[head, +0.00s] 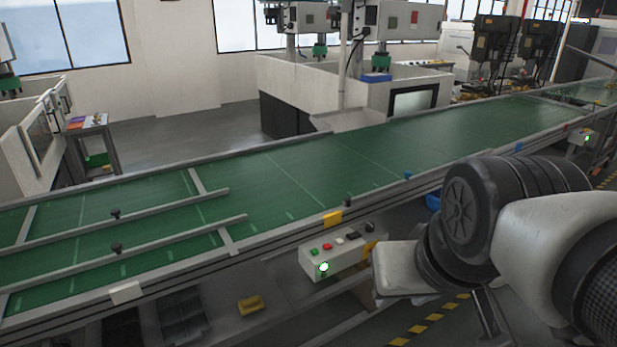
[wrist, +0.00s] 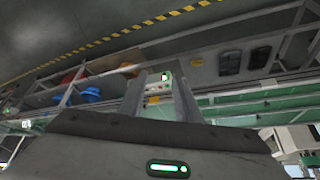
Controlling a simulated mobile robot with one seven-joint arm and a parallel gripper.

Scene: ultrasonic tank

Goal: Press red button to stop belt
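The red button (head: 327,247) is on top of a pale control box (head: 322,262) mounted at the near side of the green conveyor belt (head: 300,165). A green button (head: 314,252) is left of it; a white button (head: 340,241) and a black switch (head: 352,235) are to its right. A green light glows on the box front. My gripper (wrist: 158,74) is open and empty in the wrist view, with the control box (wrist: 158,109) seen between its fingers, apart from them. In the head view my arm is right of the box; the fingers cannot be made out.
Metal guide rails (head: 130,210) cross the belt at left. A yellow block (head: 250,305) lies below the belt frame. A blue bin (head: 433,201) is partly hidden behind my arm. Another control box (head: 581,140) stands far right. The visible belt surface is bare.

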